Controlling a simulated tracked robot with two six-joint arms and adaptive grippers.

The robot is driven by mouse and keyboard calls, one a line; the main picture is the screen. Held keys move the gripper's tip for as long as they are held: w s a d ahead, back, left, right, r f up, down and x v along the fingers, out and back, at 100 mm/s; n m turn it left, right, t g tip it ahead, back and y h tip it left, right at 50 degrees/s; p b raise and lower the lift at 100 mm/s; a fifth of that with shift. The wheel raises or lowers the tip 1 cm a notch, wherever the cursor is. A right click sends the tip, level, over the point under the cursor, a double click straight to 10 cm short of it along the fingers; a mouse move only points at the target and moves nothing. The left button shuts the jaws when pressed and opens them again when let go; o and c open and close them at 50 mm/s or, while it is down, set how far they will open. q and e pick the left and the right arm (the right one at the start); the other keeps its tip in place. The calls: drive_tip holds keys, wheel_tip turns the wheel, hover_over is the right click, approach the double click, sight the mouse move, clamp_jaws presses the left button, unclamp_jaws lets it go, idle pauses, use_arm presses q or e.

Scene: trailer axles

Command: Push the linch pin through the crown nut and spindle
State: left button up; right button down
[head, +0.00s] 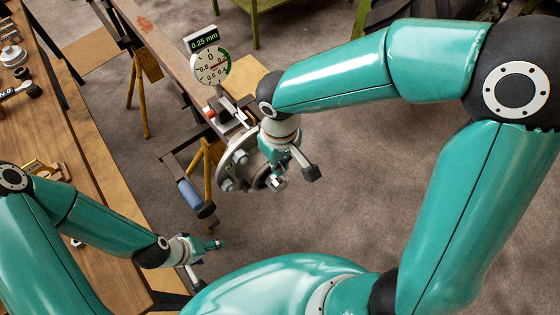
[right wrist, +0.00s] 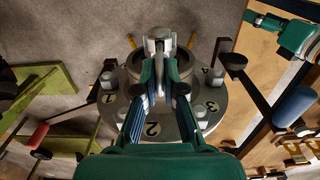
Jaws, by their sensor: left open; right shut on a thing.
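The wheel hub (head: 229,169) is a grey round flange with several studs, hanging at the end of the axle; its face, with numbered marks, fills the middle of the right wrist view (right wrist: 222,100). My right gripper (head: 293,172) is at the hub's centre, shut on a small grey metal piece (right wrist: 159,44), which looks like the linch pin. That piece lies over the hub's centre in the right wrist view. The crown nut and spindle are mostly hidden behind it and the fingers, so I cannot tell whether it is in the hole. My left gripper (head: 205,262) is open and empty, low at the left.
A dial gauge (head: 211,68) with a 0.25 mm display stands behind the hub. A wooden workbench (head: 75,150) with tools runs along the left. A yellow stand (head: 207,165) and a blue-handled bar (head: 194,195) are beside the hub.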

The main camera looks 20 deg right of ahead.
drive_tip(key=shift+f+b, duration=1.55)
drive_tip(key=shift+f, duration=0.3)
drive_tip(key=c, duration=1.2)
unclamp_jaws()
drive_tip(key=shift+r, duration=0.1)
wheel_tip(320, 180, up, 12)
drive_tip(key=shift+f, duration=0.1)
